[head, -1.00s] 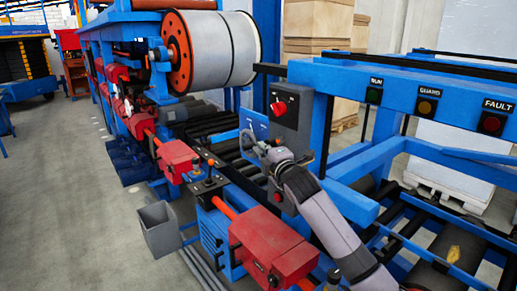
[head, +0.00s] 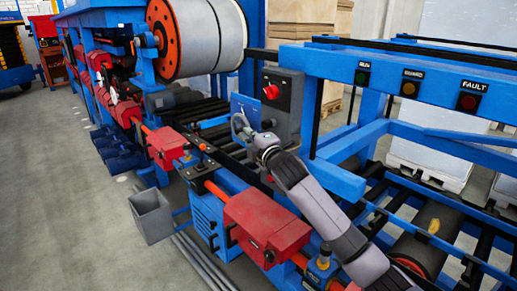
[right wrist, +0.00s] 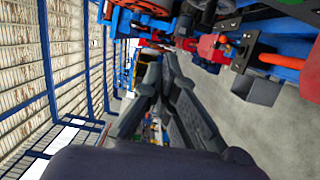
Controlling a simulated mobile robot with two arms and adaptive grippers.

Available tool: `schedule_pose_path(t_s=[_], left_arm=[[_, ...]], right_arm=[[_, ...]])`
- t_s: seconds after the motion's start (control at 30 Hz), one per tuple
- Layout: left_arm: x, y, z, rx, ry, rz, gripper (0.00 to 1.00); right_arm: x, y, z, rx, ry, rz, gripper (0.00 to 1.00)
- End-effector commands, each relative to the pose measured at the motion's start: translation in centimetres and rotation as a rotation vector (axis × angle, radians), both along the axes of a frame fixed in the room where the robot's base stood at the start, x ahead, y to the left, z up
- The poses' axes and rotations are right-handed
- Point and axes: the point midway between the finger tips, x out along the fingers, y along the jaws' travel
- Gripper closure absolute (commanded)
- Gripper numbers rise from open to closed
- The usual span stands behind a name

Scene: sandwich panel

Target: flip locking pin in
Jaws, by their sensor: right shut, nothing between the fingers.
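I cannot pick out the locking pin for certain in either view. A small upright lever with an orange-tinted knob (head: 203,148) stands on a dark plate beside the rollers, left of my right gripper. My right gripper (head: 237,122) is shut and empty, above the roller line in front of a blue plate and left of a grey switch box. In the right wrist view its dark fingers (right wrist: 168,62) come together at their tips, with nothing between them. My left gripper is not in view.
The grey switch box (head: 284,104) with a red knob stands close to my right gripper. Red housings (head: 266,228) line the machine's near side. A grey bin (head: 151,217) stands on the floor. Blue rails (head: 420,75) with RUN, GUARD and FAULT lamps cross the right. Open floor lies left.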

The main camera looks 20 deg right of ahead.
Motion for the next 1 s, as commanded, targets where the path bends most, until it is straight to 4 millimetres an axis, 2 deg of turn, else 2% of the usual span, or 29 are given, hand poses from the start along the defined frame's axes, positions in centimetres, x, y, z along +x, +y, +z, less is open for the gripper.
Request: schedule_pose_path(t_s=[0.13,0.37,0.5,0.7,1.0], left_arm=[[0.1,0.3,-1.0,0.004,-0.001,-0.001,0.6],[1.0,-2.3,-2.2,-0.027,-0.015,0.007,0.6],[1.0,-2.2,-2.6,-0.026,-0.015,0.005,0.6],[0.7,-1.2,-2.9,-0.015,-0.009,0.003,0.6],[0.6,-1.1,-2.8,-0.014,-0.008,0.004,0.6]], right_arm=[[-2.0,-0.3,-0.4,-0.002,0.001,-0.002,1.0],[-5.6,-0.5,-0.4,-0.003,0.0,-0.001,1.0],[-7.2,-0.6,-0.3,-0.001,0.001,-0.001,1.0],[-8.1,-0.7,-0.2,-0.001,0.003,-0.002,1.0],[-8.2,-0.6,-0.2,0.0,0.002,-0.002,1.0]])
